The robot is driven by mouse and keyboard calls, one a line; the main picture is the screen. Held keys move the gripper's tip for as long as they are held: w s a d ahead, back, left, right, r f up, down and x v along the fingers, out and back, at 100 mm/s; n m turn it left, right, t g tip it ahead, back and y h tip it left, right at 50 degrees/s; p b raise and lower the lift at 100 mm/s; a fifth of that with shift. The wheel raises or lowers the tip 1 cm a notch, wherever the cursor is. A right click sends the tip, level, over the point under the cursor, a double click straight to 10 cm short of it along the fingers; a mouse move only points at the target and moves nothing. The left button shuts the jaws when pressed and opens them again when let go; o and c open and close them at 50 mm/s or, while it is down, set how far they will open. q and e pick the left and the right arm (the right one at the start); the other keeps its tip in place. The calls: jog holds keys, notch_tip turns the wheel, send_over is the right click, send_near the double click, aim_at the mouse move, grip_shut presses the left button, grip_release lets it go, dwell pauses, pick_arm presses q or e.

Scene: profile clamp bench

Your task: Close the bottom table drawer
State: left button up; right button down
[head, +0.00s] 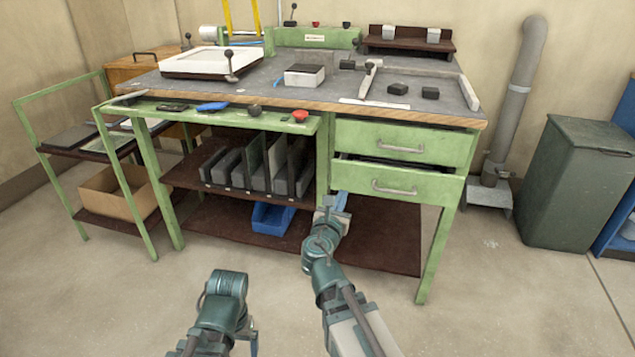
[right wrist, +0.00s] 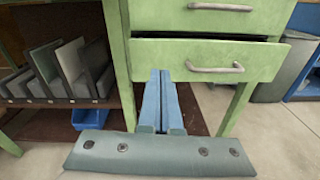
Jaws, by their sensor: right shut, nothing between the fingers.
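The bottom table drawer (head: 400,180) is green with a grey bar handle (head: 394,190). It stands out a little from the table, with a dark gap above its front. In the right wrist view its front (right wrist: 258,62) and handle (right wrist: 213,69) fill the upper right. My right gripper (head: 335,203) is shut and empty, its blue fingers together. It is by the lower left part of the drawer front, left of the handle. In the right wrist view the fingertips (right wrist: 160,74) overlap the front's lower edge; I cannot tell whether they touch. Only links of my left arm show.
The top drawer (head: 405,142) sits just above and looks shut. Left of the drawers, a shelf holds several grey plates (head: 255,170), with a blue bin (head: 271,220) below. A green waste bin (head: 577,180) stands right. The floor in front is clear.

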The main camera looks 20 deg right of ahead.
jog(key=a, duration=0.1)
pick_arm(q)
jog(key=shift+w+a+f, duration=0.35)
jog(key=shift+f, duration=0.15)
pick_arm(e)
jog(key=n, duration=0.1)
send_near(348, 165)
jog(key=shift+t, duration=0.4)
jog(key=x, duration=0.6)
jog(key=shift+w+d+f, duration=0.3)
jog(key=shift+f, duration=0.05)
jog(key=x, duration=0.4)
jog(key=shift+w+d, duration=0.15)
jog(key=shift+w, duration=0.2)
pick_arm(q)
jog(key=shift+s, duration=0.1)
pick_arm(e)
jog(key=shift+w+d+r, duration=0.1)
jog(key=shift+w+d, duration=0.05)
pick_arm(q)
jog(key=shift+s+a, duration=0.1)
jog(key=shift+a, duration=0.25)
pick_arm(e)
jog(key=v, duration=1.4)
jog(key=shift+s, duration=0.4)
